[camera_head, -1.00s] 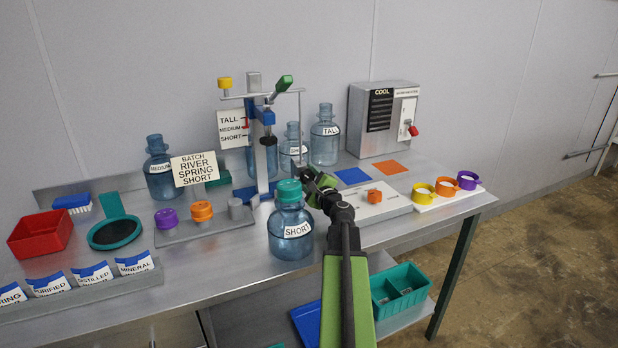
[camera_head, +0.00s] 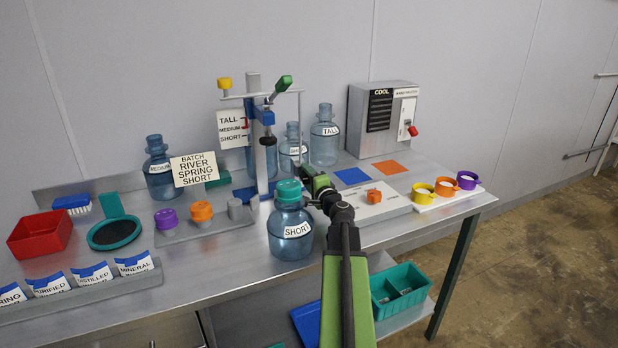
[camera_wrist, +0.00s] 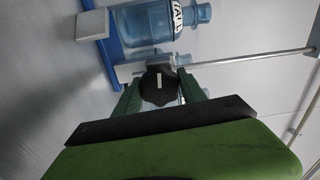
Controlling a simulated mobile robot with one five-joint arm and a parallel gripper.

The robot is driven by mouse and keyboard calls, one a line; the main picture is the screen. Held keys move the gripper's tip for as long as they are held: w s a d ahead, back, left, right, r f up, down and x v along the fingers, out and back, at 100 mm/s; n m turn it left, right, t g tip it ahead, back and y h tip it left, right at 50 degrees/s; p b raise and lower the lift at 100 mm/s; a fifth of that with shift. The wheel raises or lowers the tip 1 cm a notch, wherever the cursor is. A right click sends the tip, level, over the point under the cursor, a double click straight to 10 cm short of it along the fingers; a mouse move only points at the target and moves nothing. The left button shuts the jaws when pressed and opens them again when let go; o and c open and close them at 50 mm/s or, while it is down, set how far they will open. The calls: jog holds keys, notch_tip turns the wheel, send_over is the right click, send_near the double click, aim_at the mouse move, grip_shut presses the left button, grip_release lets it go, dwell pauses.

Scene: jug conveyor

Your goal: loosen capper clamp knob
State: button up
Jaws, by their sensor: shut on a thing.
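The capper (camera_head: 259,140) stands at the back middle of the table, with a blue carriage, a green-tipped lever (camera_head: 284,83) and a scale board marked TALL, MEDIUM, SHORT (camera_head: 232,127). In the wrist view the black clamp knob (camera_wrist: 159,86) with a pale mark sits between the green fingers of my gripper (camera_wrist: 160,92), which is shut on it. In the head view my gripper (camera_head: 314,182) is right of the capper column, and the knob is hidden there.
A SHORT bottle with a teal cap (camera_head: 290,225) stands close left of my gripper. A TALL bottle (camera_head: 325,135) is behind. A white box with an orange knob (camera_head: 374,196) is to the right. Caps on a rack (camera_head: 210,231) are left.

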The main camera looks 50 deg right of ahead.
dwell(0.4)
jog(key=o, duration=1.4)
jog(key=shift+c, duration=0.2)
